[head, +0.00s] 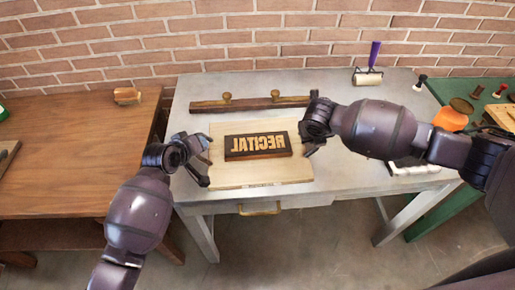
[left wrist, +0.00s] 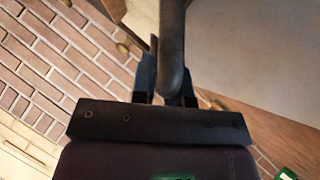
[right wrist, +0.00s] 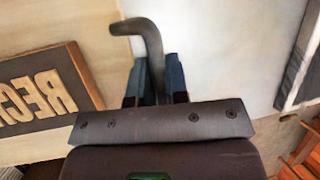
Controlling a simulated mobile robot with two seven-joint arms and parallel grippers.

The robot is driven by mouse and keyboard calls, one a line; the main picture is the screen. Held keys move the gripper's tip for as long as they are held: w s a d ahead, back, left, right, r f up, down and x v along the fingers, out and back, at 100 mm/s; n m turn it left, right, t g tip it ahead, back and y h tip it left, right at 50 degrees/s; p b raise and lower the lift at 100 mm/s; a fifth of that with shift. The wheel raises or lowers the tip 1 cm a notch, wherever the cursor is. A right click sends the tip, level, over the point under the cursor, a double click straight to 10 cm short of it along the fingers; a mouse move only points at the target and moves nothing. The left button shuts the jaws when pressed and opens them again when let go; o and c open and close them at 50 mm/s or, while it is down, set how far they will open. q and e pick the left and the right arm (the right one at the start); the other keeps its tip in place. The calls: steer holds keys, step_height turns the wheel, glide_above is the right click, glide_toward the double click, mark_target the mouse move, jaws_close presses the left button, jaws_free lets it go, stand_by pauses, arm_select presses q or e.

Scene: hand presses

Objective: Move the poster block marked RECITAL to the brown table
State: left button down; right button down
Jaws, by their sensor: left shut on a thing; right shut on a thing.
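The RECITAL block (head: 258,156) is dark with raised tan mirrored letters. It lies flat on a pale wooden board (head: 262,175) over the grey table (head: 350,175); I cannot tell whether the board touches the table. The block also shows in the right wrist view (right wrist: 78,75). My left gripper (head: 206,163) is at the board's left side, shut on a dark bar (left wrist: 172,45). My right gripper (head: 306,142) is at its right side, shut on a dark bent bar (right wrist: 152,40). The bars look like the board's handles; their joints are hidden. The brown table (head: 75,170) stands at left.
A small wooden item (head: 127,95) lies at the brown table's back; much of its top is clear. A long wooden bar with knobs (head: 245,104) lies behind the board. A purple-handled roller (head: 369,72) stands at the back right. A gap separates the tables.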

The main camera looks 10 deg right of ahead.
arm_select(q)
steer(key=shift+r, duration=0.15)
arm_select(e)
steer(key=shift+w+r, duration=0.1)
steer(key=shift+r, duration=0.1)
stand_by(0.4)
